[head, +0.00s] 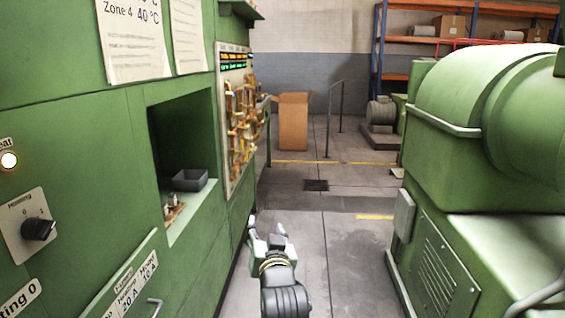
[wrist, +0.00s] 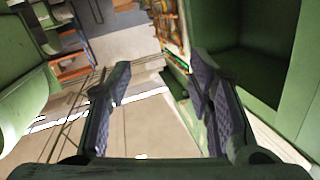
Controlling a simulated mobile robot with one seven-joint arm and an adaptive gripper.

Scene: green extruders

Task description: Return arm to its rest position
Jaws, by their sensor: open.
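My gripper (head: 267,228) is at the bottom middle of the head view, held over the aisle floor beside the green cabinet on the left. In the wrist view my gripper (wrist: 158,105) has its two dark padded fingers spread wide apart. Nothing is between the fingers; only the floor and the background show there. My arm runs up from the bottom edge of the head view, and most of it is out of sight.
The green cabinet (head: 70,130) on the left has a recess holding a small grey box (head: 190,180). A green machine (head: 450,150) stands at the right. A cardboard box (head: 293,120) and a handrail (head: 329,120) stand farther back. The floor (head: 310,235) between is clear.

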